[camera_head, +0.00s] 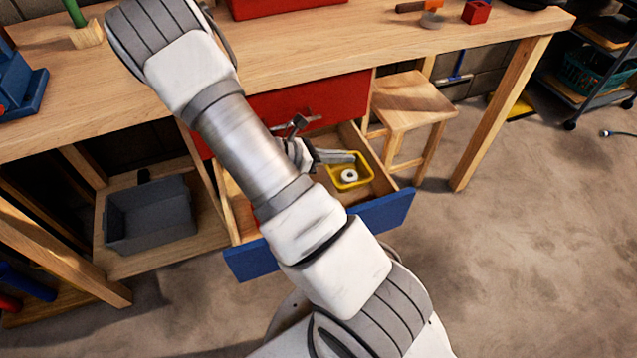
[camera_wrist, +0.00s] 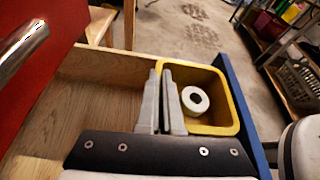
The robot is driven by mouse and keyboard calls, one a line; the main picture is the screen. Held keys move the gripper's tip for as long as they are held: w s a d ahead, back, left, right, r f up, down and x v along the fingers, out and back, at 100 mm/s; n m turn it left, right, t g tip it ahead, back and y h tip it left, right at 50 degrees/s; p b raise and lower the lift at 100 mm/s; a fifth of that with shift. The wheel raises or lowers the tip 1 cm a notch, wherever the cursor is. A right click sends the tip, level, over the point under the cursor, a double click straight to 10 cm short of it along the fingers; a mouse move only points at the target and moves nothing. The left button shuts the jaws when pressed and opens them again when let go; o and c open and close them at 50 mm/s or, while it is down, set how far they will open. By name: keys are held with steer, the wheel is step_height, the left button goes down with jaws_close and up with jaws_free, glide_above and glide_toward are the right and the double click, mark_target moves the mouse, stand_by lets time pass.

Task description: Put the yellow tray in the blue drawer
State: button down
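The yellow tray (camera_head: 367,181) is inside the open blue drawer (camera_head: 385,212), near its front right corner. It also shows in the wrist view (camera_wrist: 238,110), close behind the blue drawer front (camera_wrist: 232,80). A white ring-shaped item (camera_head: 349,176) lies in the tray. My gripper (camera_head: 345,157) reaches down into the drawer at the tray. In the wrist view my gripper's fingers (camera_wrist: 162,75) are nearly together, with the tray's left wall between them. The fingers hide part of that wall. I cannot tell whether the tray rests on the drawer floor.
A red drawer (camera_head: 340,98) is above the blue one, under the wooden workbench (camera_head: 330,45). A wooden stool (camera_head: 412,98) stands to the right. A grey bin (camera_head: 150,215) sits on the lower shelf at left.

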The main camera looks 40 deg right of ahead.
step_height(320, 180, down, 11)
steer(key=b, duration=0.3)
steer(key=shift+w+d+f+b, duration=0.1)
steer(key=shift+w+f+b, duration=0.05)
steer(key=shift+w+b, duration=0.3)
steer(key=w, duration=0.1)
steer(key=w+b, duration=0.1)
steer(key=shift+w+d, duration=0.35)
steer(key=shift+w, duration=0.05)
steer(key=shift+w+f+b, duration=0.1)
steer(key=shift+f+b, duration=0.35)
steer(key=shift+f, duration=0.05)
steer(key=shift+f, duration=0.15)
steer(key=c, duration=1.1)
jaws_free()
